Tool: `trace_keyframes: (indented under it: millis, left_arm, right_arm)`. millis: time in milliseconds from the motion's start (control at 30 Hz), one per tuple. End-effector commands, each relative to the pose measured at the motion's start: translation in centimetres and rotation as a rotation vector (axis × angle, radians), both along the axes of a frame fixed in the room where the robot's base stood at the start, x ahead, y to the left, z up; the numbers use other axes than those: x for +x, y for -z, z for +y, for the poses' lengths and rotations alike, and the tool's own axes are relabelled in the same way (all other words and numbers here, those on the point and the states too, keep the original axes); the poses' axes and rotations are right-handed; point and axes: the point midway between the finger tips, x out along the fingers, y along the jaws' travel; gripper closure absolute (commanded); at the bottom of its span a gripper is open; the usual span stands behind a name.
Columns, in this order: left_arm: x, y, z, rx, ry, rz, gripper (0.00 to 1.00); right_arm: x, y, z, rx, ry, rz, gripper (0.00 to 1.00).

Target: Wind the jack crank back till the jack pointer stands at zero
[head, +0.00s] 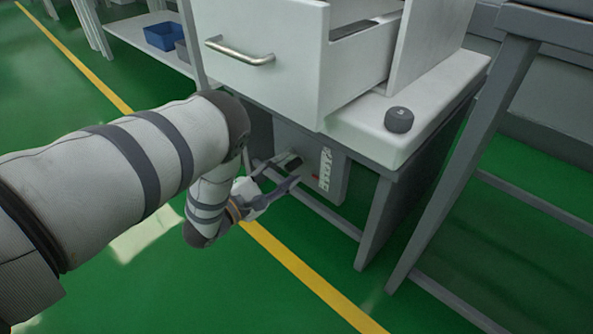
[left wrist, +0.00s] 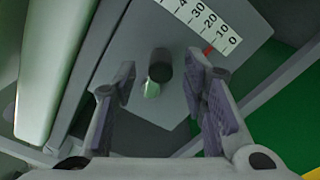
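The jack (head: 305,150) is a grey box under the cart top, with a white scale (head: 326,168) on its face. In the left wrist view the scale (left wrist: 209,22) shows numbers from 0 upward, and the red pointer (left wrist: 208,50) stands at about 10. The crank's dark round knob (left wrist: 160,66) sticks out from the grey face, with a pale piece at its lower end. My left gripper (head: 284,173) is at the jack face. In the wrist view its fingers (left wrist: 162,92) are apart on either side of the knob, with gaps visible. My right gripper is out of view.
An open white drawer (head: 270,75) hangs above my left arm. A dark round knob-like piece (head: 399,119) stands on the white cart top (head: 430,105). Grey cart legs and rails (head: 385,215) stand at right. Green floor is free at the front.

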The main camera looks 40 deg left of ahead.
Motion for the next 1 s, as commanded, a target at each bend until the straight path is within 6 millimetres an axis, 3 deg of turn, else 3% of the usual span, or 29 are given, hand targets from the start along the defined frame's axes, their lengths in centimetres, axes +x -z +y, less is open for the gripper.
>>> trace_keyframes:
  millis: [200, 467, 633, 667, 1000]
  left_arm:
    - [2.7, 0.2, -0.3, -0.001, 0.000, 0.002, 0.61]
    - [2.9, 0.0, -0.3, -0.001, 0.000, 0.001, 0.61]
    - [2.9, 0.0, -0.2, 0.000, 0.000, 0.001, 0.97]
    - [2.9, 0.0, -0.2, 0.000, 0.000, 0.001, 1.00]
    - [2.9, 0.1, -0.2, 0.029, -0.002, -0.002, 1.00]
  right_arm:
    - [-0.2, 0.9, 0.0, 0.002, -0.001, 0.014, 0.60]
    - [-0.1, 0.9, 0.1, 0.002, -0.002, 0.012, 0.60]
    - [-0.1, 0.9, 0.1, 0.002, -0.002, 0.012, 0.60]
    - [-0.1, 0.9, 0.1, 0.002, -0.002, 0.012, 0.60]
    - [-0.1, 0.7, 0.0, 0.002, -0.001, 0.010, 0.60]
